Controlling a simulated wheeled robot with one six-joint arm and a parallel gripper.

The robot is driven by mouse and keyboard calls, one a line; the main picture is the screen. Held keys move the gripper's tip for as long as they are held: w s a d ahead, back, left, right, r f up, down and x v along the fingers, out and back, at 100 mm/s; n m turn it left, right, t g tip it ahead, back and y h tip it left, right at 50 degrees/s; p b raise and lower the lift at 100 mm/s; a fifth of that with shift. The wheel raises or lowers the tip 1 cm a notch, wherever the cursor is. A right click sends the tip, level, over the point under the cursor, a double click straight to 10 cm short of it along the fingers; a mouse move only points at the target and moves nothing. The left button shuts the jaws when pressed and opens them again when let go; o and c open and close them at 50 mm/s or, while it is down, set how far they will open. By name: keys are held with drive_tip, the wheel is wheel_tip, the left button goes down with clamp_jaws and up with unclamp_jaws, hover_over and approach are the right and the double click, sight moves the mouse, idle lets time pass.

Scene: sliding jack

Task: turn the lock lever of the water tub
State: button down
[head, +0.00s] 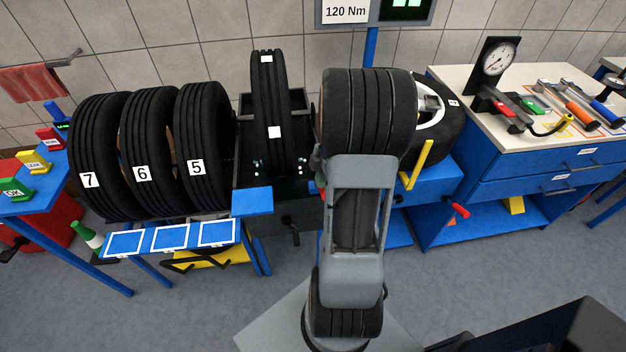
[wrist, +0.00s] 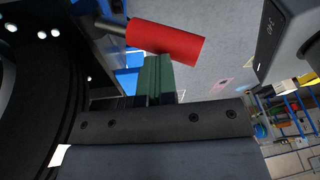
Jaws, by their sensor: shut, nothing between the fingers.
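The dark water tub (head: 292,184) stands mid-picture in the head view, with one upright tyre (head: 270,110) in it. In the wrist view, a red cylindrical grip on a grey rod, which looks like the lock lever (wrist: 165,40), crosses the upper middle beside the dark tub side. My gripper (wrist: 156,65) shows there with its green-grey fingers shut and empty. The fingertips are just below the red grip and overlap its lower edge in the picture; I cannot tell if they touch. In the head view my arm hides the gripper and most of the lever.
Tyres numbered 7, 6 and 5 (head: 196,140) stand left of the tub. A blue stand with white-framed plates (head: 171,238) is in front of them. At the right are a wheel (head: 438,112), a yellow bar (head: 421,165) and a tool cabinet (head: 520,190). Grey floor lies open in front.

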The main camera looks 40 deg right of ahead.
drive_tip(key=shift+s+f, duration=0.3)
drive_tip(key=shift+f, duration=0.1)
drive_tip(key=shift+s+r, duration=0.1)
drive_tip(key=r+p, duration=0.1)
drive_tip(key=w+r, duration=0.1)
drive_tip(key=r, duration=0.1)
drive_tip(key=w+r+p, duration=0.1)
drive_tip(key=shift+d+r+p, duration=0.15)
drive_tip(key=shift+r+p, duration=0.15)
drive_tip(key=shift+p, duration=0.05)
drive_tip(key=s+v, duration=0.1)
drive_tip(key=v, duration=0.8)
drive_tip(key=shift+b, duration=0.4)
